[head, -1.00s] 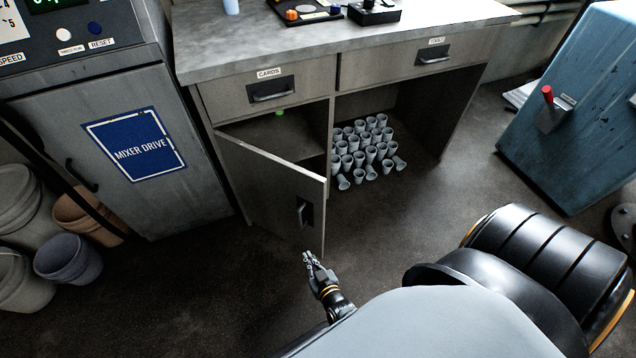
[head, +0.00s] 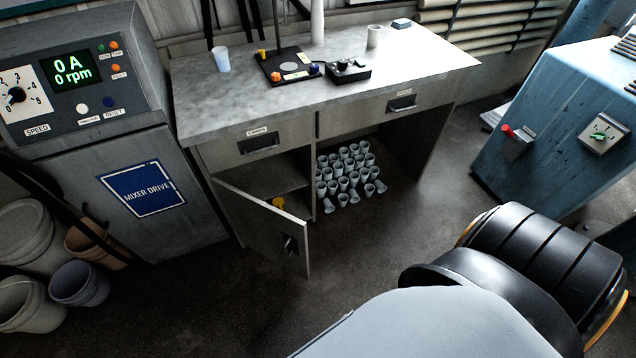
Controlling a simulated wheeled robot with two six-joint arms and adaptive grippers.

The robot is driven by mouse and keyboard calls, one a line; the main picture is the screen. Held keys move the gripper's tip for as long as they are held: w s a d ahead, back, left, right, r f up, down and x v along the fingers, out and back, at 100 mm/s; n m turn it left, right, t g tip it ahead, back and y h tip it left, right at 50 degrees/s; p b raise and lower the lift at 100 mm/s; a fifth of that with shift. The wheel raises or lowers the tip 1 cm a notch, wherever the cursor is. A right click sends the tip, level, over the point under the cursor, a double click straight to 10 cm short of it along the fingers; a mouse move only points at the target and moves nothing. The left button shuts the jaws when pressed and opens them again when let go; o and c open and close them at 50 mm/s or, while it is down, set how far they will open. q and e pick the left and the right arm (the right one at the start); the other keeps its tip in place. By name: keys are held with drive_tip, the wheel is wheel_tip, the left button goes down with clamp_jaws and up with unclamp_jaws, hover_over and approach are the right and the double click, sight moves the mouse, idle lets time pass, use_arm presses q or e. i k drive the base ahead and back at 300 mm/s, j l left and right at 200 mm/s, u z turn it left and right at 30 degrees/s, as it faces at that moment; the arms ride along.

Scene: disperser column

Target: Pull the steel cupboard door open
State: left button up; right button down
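The steel cupboard door (head: 262,229) is under the left part of the bench in the head view. It stands partly open, hinged at its left edge and swung out toward me. Its dark recessed handle (head: 290,245) is near the free right edge. A yellow object (head: 278,203) shows inside the cupboard behind the door, partly hidden by it. Neither of my grippers is in view, and nothing is seen touching the door.
The bench (head: 225,90) has two closed drawers. Several grey cups (head: 345,172) stand under its right part. The mixer drive cabinet (head: 100,210) is at left, with buckets (head: 80,283) beside it. A blue machine (head: 545,140) stands at right. The floor before the door is clear.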

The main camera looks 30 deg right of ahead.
sight(277, 236)
drive_tip(key=k+l, duration=0.1)
drive_tip(key=l, duration=0.6)
drive_tip(key=k+l, duration=0.1)
drive_tip(key=l, duration=1.3)
drive_tip(key=k+l, duration=0.15)
drive_tip(key=l, duration=0.55)
drive_tip(key=u, duration=1.95)
